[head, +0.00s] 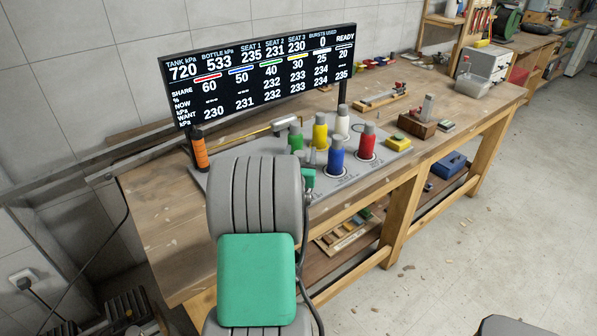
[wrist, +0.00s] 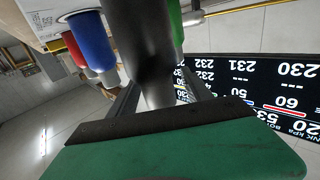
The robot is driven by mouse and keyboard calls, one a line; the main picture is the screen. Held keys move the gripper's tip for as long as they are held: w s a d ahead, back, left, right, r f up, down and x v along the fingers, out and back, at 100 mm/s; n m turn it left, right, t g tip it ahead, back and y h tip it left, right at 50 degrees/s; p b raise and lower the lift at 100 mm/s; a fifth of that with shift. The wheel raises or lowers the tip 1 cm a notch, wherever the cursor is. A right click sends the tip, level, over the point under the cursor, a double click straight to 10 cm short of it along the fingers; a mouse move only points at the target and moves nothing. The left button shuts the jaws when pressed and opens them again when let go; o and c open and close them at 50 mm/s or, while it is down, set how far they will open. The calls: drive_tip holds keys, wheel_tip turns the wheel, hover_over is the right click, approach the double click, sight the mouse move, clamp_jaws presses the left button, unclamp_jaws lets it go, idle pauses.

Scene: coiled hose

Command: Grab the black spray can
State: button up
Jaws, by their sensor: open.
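In the wrist view a dark, nearly black cylinder (wrist: 138,40), which looks like the black spray can, stands close to the camera, in line with my gripper (wrist: 155,82). The fingers are open and spread on either side of its end. I cannot tell whether they touch it. The view is turned over, so the grey board is at the top. In the head view my arm covers the spot where the can and most of my gripper are; I cannot make out the black can there.
On the grey board stand grey-capped blue (head: 336,160), red (head: 367,146), yellow (head: 320,136), green (head: 295,140) and white (head: 342,124) containers. A black display (head: 262,75) rises behind. An orange-handled tool (head: 200,150) is at left. The workbench (head: 155,205) is clear at its front left.

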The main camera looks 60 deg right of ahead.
drive_tip(key=shift+w+d, duration=0.2)
drive_tip(key=shift+d, duration=0.25)
drive_tip(key=shift+c, duration=0.5)
clamp_jaws()
idle(0.6)
